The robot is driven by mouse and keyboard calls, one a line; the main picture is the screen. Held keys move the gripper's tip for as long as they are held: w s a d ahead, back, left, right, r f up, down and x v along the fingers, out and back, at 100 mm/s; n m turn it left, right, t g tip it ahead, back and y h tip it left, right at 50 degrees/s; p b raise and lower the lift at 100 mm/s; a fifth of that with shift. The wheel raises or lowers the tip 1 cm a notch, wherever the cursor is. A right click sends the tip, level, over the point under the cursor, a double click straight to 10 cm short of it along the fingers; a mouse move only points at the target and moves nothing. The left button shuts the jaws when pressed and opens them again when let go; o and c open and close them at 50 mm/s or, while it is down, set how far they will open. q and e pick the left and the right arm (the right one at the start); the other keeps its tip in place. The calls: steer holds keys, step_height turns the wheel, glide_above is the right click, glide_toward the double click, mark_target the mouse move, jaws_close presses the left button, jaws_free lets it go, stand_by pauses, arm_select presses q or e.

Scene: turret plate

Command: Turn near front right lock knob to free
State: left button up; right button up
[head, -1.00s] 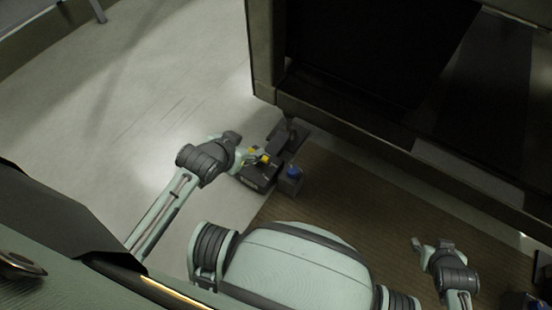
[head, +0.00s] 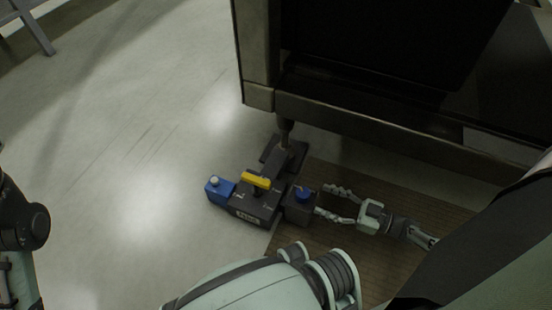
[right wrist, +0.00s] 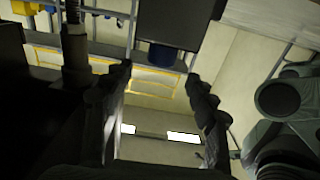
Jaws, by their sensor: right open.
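A dark lock unit (head: 246,206) with a pale label sits on the floor at the cabinet's corner. A yellow handle (head: 256,181) lies across its top. On its right side is a dark block (head: 297,212) with a blue knob (head: 303,194) on top. My right gripper (head: 323,201) is open just right of this block, its fingers pointing left towards it. In the right wrist view, the blue knob (right wrist: 166,58) shows beyond and between the open fingers (right wrist: 160,76), under the dark block (right wrist: 178,22). I cannot tell whether the fingers touch the block. My left gripper is out of view.
A blue box (head: 219,191) with a pale knob joins the unit's left side. A metal post (head: 286,132) rises behind it to the large dark cabinet (head: 257,97). A brown ribbed mat (head: 345,258) lies to the right.

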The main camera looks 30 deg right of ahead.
mark_target(303, 193)
steer(key=x, duration=0.7)
steer(key=shift+w+a, duration=0.15)
steer(key=shift+a, duration=0.1)
steer(key=c, duration=1.2)
steer(key=shift+r+m+t+h+p, duration=0.2)
steer(key=shift+m+t+h+p, duration=0.75)
steer(key=shift+h, duration=0.35)
steer(key=shift+f+m+t+h+p, duration=0.15)
steer(key=shift+m+t+h+p, duration=0.7)
steer(key=shift+m+h, duration=1.4)
steer(key=shift+h, duration=0.65)
